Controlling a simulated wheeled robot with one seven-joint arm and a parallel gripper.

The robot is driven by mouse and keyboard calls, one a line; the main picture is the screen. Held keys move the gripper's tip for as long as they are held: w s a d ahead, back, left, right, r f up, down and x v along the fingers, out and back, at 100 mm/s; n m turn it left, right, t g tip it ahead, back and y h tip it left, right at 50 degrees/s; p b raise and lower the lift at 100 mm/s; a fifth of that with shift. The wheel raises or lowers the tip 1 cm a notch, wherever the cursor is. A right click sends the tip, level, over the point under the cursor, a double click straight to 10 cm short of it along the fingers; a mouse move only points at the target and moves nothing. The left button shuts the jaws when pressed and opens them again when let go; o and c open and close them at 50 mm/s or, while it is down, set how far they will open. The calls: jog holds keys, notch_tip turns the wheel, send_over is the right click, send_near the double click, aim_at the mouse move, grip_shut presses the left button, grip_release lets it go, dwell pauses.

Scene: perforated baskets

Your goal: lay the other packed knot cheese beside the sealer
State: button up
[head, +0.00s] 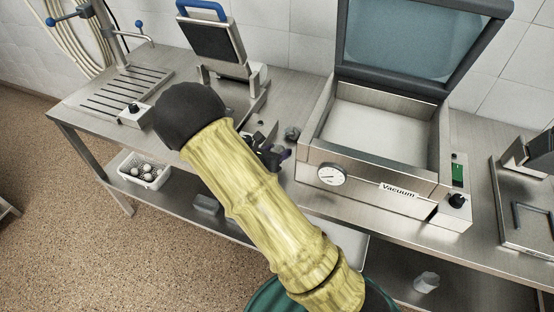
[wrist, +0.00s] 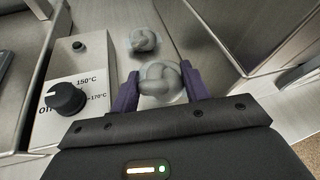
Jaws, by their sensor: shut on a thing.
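My gripper (head: 272,157) is in front of the gap between the blue-handled sealer (head: 212,42) and the vacuum machine (head: 330,152). In the wrist view my gripper (wrist: 162,92) has its purple fingers shut on a pale packed knot cheese (wrist: 161,80). Whether this cheese touches the tabletop I cannot tell. Another packed knot cheese (wrist: 143,40) lies on the steel just beyond it; it also shows in the head view (head: 292,133). A control box with a black knob (wrist: 66,97) and temperature marks stands close left of my gripper. My arm hides part of the sealer.
The vacuum machine's lid (head: 425,45) stands open and its chamber looks empty. A slotted board (head: 125,88) is at the left of the steel table (head: 180,60). A white basket (head: 145,170) with several pale balls sits on the lower shelf. A press stands at the far right.

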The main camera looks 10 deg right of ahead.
jog(key=shift+f, duration=0.1)
jog(key=shift+f, duration=1.95)
jog(key=shift+f, duration=0.1)
jog(key=shift+f, duration=0.15)
jog(key=o, duration=0.7)
jog(key=shift+r, duration=0.25)
jog(key=v, duration=1.2)
jog(key=shift+b, duration=0.4)
